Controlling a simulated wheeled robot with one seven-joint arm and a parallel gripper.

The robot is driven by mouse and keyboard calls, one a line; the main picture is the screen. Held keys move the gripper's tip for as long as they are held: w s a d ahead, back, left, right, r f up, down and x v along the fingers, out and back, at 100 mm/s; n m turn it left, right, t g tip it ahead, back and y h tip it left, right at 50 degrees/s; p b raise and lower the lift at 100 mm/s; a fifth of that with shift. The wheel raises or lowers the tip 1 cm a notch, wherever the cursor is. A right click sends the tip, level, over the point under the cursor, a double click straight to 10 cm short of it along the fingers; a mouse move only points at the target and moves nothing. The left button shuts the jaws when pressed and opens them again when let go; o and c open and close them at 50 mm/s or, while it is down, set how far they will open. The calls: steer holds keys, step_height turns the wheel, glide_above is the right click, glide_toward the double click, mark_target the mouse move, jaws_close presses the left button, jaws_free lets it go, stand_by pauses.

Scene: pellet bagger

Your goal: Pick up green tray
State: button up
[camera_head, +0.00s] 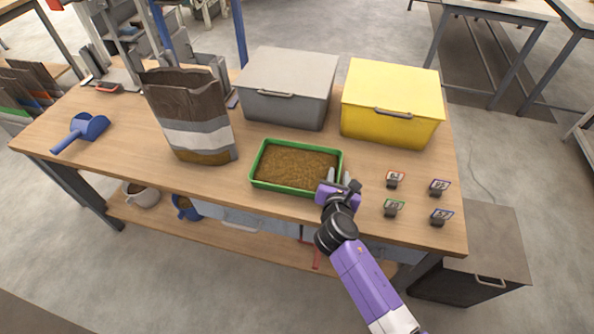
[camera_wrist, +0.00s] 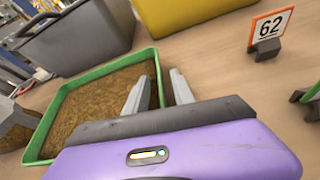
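The green tray (camera_head: 252,172), a shallow rectangle filled with brown pellets, lies flat on the wooden bench near its front edge. It also shows in the wrist view (camera_wrist: 45,128). My gripper (camera_head: 339,177) is at the tray's right end, reaching in from the front right. In the wrist view my gripper (camera_wrist: 162,77) has its two grey fingers apart, one on the pellet side and one outside, with the tray's right wall between them. A gap shows between the fingers, and I cannot tell whether either touches the wall. My gripper body hides the tray's near right corner.
A grey lidded bin (camera_head: 285,105) and a yellow lidded bin (camera_head: 390,120) stand behind the tray. An open paper bag (camera_head: 195,125) stands left of it, and a blue scoop (camera_head: 88,127) lies farther left. Several small number tags, including 62 (camera_head: 395,178), stand to the right.

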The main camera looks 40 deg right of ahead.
jaws_close()
stand_by(1.4)
